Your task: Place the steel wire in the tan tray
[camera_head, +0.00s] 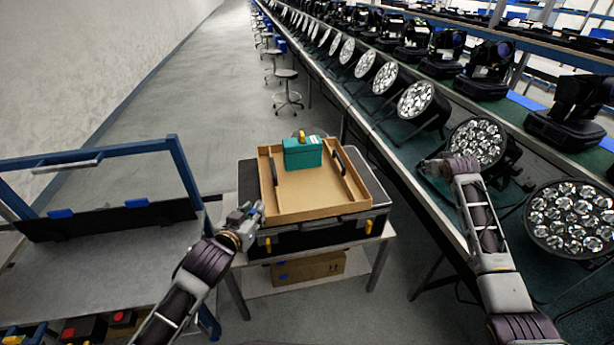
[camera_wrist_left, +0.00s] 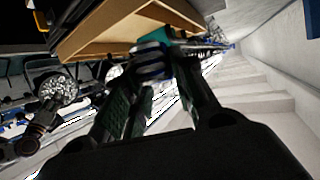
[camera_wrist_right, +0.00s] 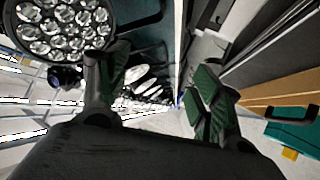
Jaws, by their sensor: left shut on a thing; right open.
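The tan tray (camera_head: 298,208) lies on a black case on a small table; its side also shows in the left wrist view (camera_wrist_left: 100,22). My left gripper (camera_head: 250,212) is at the tray's left edge in the head view. It is shut on a small grey-blue ribbed thing (camera_wrist_left: 150,62), which looks like the steel wire; it appears beside the tray's wall, and its height over the rim is hard to tell. My right gripper (camera_head: 438,165) is open and empty by the bench of lamps, well right of the tray; its spread fingers show in the right wrist view (camera_wrist_right: 155,85).
A teal box (camera_head: 302,154) with a yellow catch stands at the tray's far end. A bench with several par cans (camera_head: 477,140) runs along the right. A blue-framed cart (camera_head: 100,240) stands left. The tray's near middle is clear.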

